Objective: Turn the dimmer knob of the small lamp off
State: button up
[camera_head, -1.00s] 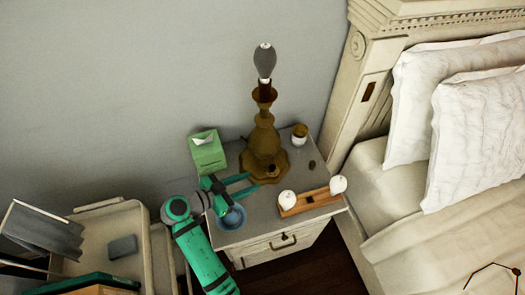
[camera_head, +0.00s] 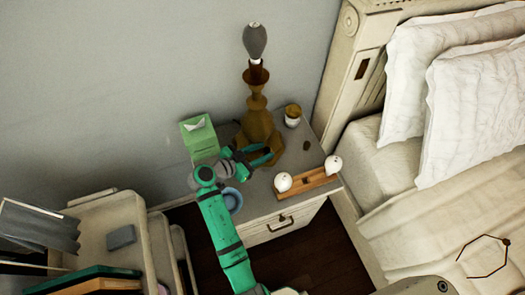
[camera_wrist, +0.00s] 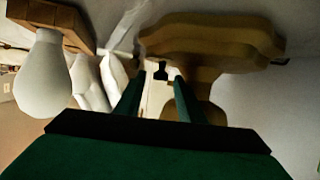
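The small lamp (camera_head: 257,107) is a bronze, turned stand with a grey bulb on top, upright on the nightstand. Its broad base shows in the wrist view (camera_wrist: 210,38), which looks upside down. A small dark knob (camera_wrist: 160,71) on the base shows between my fingertips in the wrist view, with a gap on each side. I cannot tell how deep it sits between them. In the head view my gripper (camera_head: 270,153) is at the front of the lamp base and hides the knob. Its fingers are apart in the wrist view (camera_wrist: 158,80).
On the nightstand (camera_head: 262,187) are a green tissue box (camera_head: 199,137), a blue bowl (camera_head: 233,199), a small cup (camera_head: 292,116) and a wooden holder (camera_head: 311,183) with two white bulbs. The bed (camera_head: 430,200) stands right, a cart (camera_head: 110,215) left.

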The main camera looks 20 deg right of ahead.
jog(key=shift+w+d+f, duration=0.1)
jog(key=shift+d, duration=0.1)
grip_shut()
jog(key=shift+t, duration=0.3)
jog(key=n+t, duration=0.1)
jog(key=n+t+y, duration=0.1)
jog(key=n+t, duration=0.1)
jog(key=shift+s+d+y, duration=0.25)
jog(key=shift+s+y, duration=0.15)
jog(key=shift+s+d+n+t+y, duration=0.1)
jog(key=shift+n+t+y, duration=0.85)
jog(key=shift+n, duration=0.35)
jog(key=shift+y, duration=0.25)
